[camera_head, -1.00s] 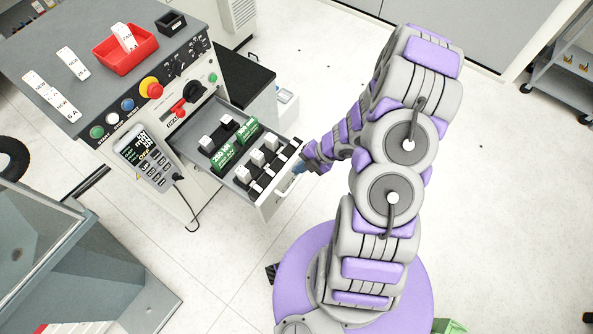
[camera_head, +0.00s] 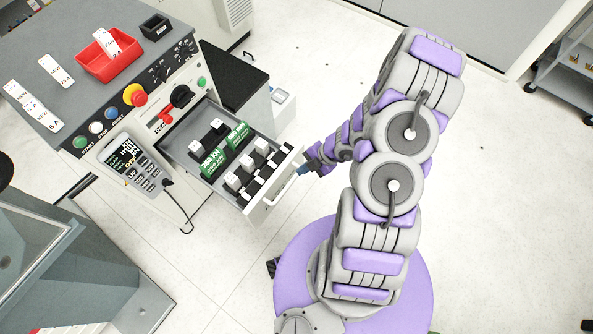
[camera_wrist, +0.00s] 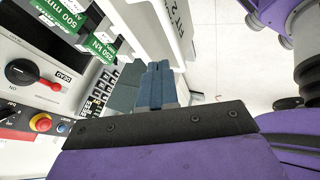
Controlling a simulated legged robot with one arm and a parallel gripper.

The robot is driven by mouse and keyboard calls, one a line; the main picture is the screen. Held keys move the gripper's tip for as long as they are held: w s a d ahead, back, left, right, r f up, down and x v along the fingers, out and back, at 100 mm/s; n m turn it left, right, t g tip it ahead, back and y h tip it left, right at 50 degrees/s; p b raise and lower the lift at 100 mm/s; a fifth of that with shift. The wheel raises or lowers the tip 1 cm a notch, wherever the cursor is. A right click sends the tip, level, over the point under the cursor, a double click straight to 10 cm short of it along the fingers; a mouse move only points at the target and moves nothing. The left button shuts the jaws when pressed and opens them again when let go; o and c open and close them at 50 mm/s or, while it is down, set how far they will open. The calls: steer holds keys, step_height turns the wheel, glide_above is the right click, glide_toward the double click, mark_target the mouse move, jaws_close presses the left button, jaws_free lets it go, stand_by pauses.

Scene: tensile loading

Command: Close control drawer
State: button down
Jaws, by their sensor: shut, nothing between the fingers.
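The drawer (camera_head: 170,151) stands pulled out from the front of the grey control cabinet (camera_head: 70,45). It holds green labelled blocks (camera_head: 238,136) and several white and black pieces. Its white front panel (camera_head: 258,213) carries a handle (camera_head: 285,187). My gripper (camera_head: 303,169) is shut and empty, at the outer side of the drawer front beside the handle. In the wrist view the blue fingers (camera_wrist: 155,86) are together next to the white drawer front (camera_wrist: 165,30). Whether they touch the panel or handle cannot be told.
A handheld controller (camera_head: 135,163) with a cable hangs on the cabinet front, left of the drawer. Buttons and a red switch (camera_head: 166,117) sit above. A black-topped unit (camera_head: 232,75) stands behind the drawer.

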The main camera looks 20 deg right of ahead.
mark_target(277, 184)
steer(key=b+x, duration=0.3)
steer(key=x, duration=0.5)
steer(key=shift+s+a+f+b, duration=0.1)
steer(key=shift+f+b, duration=0.05)
steer(key=shift+b, duration=0.2)
steer(key=shift+a+f, duration=0.1)
steer(key=shift+f, duration=0.35)
steer(key=shift+a+f, duration=0.1)
steer(key=shift+a, duration=0.65)
steer(key=shift+w+d, duration=0.15)
steer(key=shift+w, duration=0.1)
